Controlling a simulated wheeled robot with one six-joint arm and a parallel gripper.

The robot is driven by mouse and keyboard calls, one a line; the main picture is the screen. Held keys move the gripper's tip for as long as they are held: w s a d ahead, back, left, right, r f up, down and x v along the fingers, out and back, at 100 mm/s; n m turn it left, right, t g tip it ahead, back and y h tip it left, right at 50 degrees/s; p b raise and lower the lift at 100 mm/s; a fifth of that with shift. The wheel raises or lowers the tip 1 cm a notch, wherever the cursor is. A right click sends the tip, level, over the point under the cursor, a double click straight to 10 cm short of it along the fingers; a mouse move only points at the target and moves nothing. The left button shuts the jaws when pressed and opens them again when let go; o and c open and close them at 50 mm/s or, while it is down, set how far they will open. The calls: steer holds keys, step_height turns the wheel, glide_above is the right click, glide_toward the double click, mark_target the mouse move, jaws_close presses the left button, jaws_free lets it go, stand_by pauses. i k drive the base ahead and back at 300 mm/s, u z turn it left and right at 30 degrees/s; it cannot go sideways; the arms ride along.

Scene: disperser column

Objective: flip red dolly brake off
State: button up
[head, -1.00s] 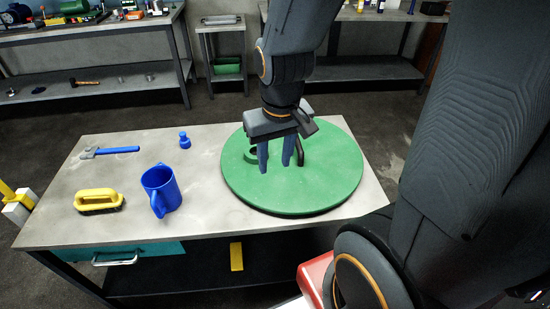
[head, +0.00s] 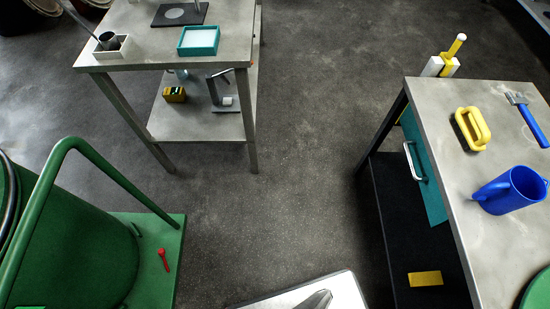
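The red brake lever (head: 163,258) is small and lies on the flat green deck of the dolly (head: 176,230) at the lower left of the head view. Its rounded end points up in the picture and its narrow end points down. A large green drum (head: 85,260) with a curved green tube handle (head: 110,172) in front of it stands on the dolly. The dolly's left part is hidden or out of frame.
A grey table (head: 225,52) with a teal tray (head: 198,41) stands beyond the dolly. A workbench (head: 440,120) with a blue mug (head: 512,190) and yellow-handled brush (head: 470,128) is at right. Dark floor (head: 290,150) between them is clear.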

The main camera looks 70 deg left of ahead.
mark_target(160, 252)
steer(key=z, duration=5.05)
steer(key=i, duration=0.8)
steer(key=z, duration=0.8)
